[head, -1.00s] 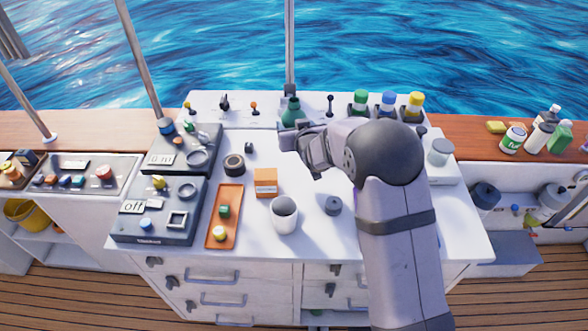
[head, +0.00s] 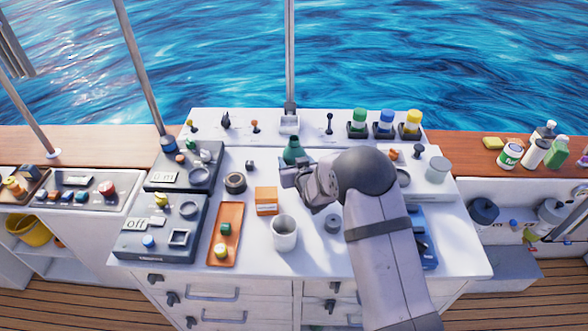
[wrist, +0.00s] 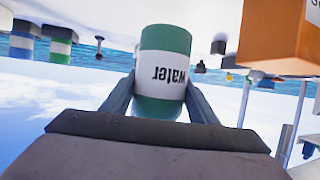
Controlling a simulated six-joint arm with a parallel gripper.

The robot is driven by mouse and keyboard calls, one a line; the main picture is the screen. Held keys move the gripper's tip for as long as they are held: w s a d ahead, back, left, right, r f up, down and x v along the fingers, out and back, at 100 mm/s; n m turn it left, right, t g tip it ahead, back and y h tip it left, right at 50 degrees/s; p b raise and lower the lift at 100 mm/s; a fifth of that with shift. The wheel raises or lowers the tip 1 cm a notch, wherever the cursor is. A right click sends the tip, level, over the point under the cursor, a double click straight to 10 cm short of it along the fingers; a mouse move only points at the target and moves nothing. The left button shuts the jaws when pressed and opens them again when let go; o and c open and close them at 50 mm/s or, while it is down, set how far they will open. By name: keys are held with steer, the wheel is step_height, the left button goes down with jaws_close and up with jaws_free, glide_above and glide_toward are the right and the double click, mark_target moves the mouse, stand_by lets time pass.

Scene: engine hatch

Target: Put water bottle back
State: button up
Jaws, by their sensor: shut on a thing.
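The water bottle (wrist: 165,72) is green with a white band reading "water", upside down in the wrist view. My gripper (wrist: 160,100) is shut on it, with a finger on each side. In the head view the green bottle (head: 293,150) shows its top above my gripper (head: 292,174), over the back middle of the white console; its lower part is hidden. Whether its base touches the console I cannot tell. A small white square holder (head: 289,124) sits behind it on the raised back ledge, at the foot of the pole.
Green (head: 359,121), blue (head: 384,122) and yellow (head: 411,121) capped bottles stand in dark holders on the right of the ledge. An orange box (head: 266,200), a white cup (head: 284,233) and an orange tray (head: 225,236) stand in front. Small levers line the ledge's left.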

steer(key=shift+f+p, duration=0.7)
steer(key=shift+f, duration=1.3)
steer(key=shift+f, duration=0.25)
steer(key=o, duration=1.3)
steer(key=shift+r, duration=0.25)
steer(key=shift+s+d+r+b, duration=0.2)
steer(key=shift+s+b, duration=0.15)
steer(key=shift+s, duration=0.3)
steer(key=b+v, duration=0.4)
steer(key=v, duration=0.6)
steer(key=shift+s, duration=0.3)
steer(key=shift+d+r, duration=0.1)
steer(key=shift+r, duration=0.05)
